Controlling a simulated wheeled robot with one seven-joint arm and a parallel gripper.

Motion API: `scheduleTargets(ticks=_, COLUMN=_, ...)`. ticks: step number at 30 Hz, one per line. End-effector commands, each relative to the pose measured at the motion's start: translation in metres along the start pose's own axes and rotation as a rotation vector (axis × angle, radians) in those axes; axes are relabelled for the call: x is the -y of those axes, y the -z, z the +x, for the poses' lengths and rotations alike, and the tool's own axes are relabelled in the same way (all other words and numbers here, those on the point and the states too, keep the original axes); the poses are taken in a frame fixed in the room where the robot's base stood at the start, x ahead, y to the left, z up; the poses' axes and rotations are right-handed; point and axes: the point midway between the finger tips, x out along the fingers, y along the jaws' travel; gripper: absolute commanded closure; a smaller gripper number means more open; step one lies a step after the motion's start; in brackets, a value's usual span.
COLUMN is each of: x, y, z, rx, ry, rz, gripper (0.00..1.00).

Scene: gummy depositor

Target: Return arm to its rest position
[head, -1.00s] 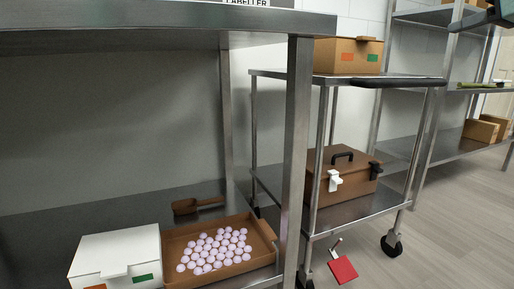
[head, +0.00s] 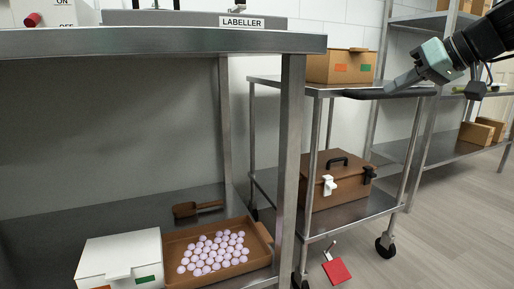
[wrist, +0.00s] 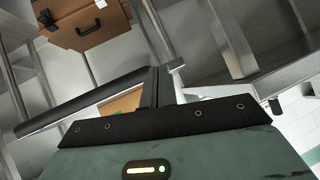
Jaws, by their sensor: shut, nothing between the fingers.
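My gripper (head: 392,88) shows at the upper right of the head view, at the end of my dark arm. It is raised beside the black push handle (head: 385,93) of the steel cart. In the wrist view my gripper (wrist: 158,72) has its fingers closed together with nothing between them. The handle (wrist: 85,102) lies to the left of the fingers there. I cannot tell whether the fingers touch it.
The cart (head: 345,214) holds a cardboard box (head: 340,67) on top and a brown latched case (head: 335,187) below. The steel table (head: 170,42) stands left, with a tray of pale gummies (head: 176,245) and a white box (head: 120,256) underneath. Open floor (head: 445,230) lies right.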

Motion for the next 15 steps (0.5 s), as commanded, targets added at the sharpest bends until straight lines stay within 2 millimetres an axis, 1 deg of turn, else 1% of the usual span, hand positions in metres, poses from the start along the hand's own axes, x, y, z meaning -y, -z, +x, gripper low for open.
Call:
scheduleTargets(ticks=1, x=0.024, y=-0.009, z=0.011, rx=0.060, ry=0.026, rz=0.009, gripper=1.00)
scheduleTargets(ticks=2, x=0.035, y=-0.017, z=0.018, rx=0.098, ry=0.035, rz=0.017, gripper=1.00)
scheduleTargets(ticks=3, x=0.052, y=-0.029, z=0.027, rx=0.150, ry=0.046, rz=0.028, gripper=1.00)
scheduleTargets(ticks=5, x=0.076, y=-0.051, z=0.037, rx=0.233, ry=0.058, rz=0.042, gripper=1.00)
scheduleTargets(ticks=6, x=0.092, y=-0.065, z=0.043, rx=0.285, ry=0.062, rz=0.048, gripper=1.00)
scheduleTargets(ticks=7, x=0.103, y=-0.076, z=0.046, rx=0.324, ry=0.063, rz=0.050, gripper=1.00)
scheduleTargets(ticks=8, x=0.115, y=-0.087, z=0.048, rx=0.363, ry=0.064, rz=0.050, gripper=1.00)
scheduleTargets(ticks=9, x=0.129, y=-0.102, z=0.050, rx=0.412, ry=0.063, rz=0.050, gripper=1.00)
scheduleTargets(ticks=11, x=0.150, y=-0.124, z=0.051, rx=0.484, ry=0.057, rz=0.042, gripper=1.00)
scheduleTargets(ticks=12, x=0.163, y=-0.139, z=0.050, rx=0.531, ry=0.051, rz=0.036, gripper=1.00)
scheduleTargets(ticks=14, x=0.181, y=-0.161, z=0.046, rx=0.597, ry=0.039, rz=0.020, gripper=1.00)
scheduleTargets(ticks=15, x=0.192, y=-0.176, z=0.042, rx=0.639, ry=0.029, rz=0.007, gripper=1.00)
